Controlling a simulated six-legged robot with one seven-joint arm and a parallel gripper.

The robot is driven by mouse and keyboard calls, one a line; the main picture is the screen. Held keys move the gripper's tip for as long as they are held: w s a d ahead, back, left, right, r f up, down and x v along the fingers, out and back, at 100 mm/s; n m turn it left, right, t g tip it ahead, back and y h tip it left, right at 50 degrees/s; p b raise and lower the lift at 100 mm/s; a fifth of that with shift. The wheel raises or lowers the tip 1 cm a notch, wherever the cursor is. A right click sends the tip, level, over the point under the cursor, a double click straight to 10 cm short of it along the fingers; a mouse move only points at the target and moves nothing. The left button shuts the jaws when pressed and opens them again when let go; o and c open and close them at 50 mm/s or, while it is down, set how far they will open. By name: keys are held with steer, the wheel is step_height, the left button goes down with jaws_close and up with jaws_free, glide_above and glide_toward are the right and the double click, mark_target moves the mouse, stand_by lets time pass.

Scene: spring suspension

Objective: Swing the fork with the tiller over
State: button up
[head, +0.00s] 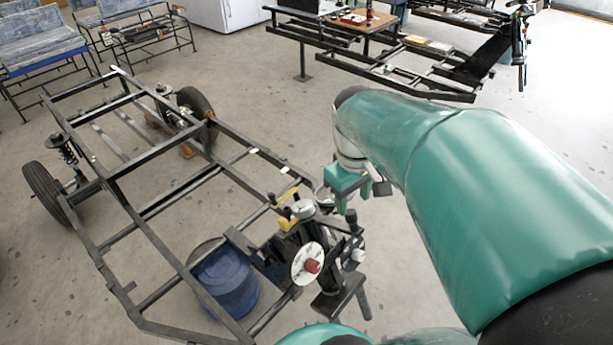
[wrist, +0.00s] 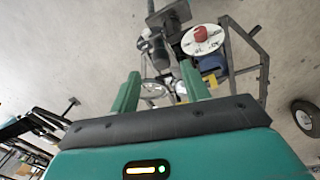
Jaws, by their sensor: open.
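The black steering fork assembly (head: 338,292) stands at the near end of the black frame, with a white disc (head: 308,264) with a red knob on its side. Dark bars and a yellow part (head: 286,222) cluster at its top; I cannot tell which bar is the tiller. My gripper (head: 357,200) is open and empty, just above and to the right of that cluster. In the wrist view my gripper's green fingers (wrist: 161,80) are spread, with the cluster beyond them and the white disc (wrist: 203,40) further up. Contact is not visible.
The frame (head: 150,150) spreads left, with a wheel (head: 45,192) on a spring strut and another wheel (head: 197,115). A blue drum (head: 225,285) stands under its near end. A second frame (head: 400,75) is at the back. Benches (head: 45,50) stand back left. Floor between the frames is clear.

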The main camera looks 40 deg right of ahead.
mark_target(352, 213)
steer(key=f, duration=0.7)
steer(key=shift+d+f, duration=0.3)
jaws_close()
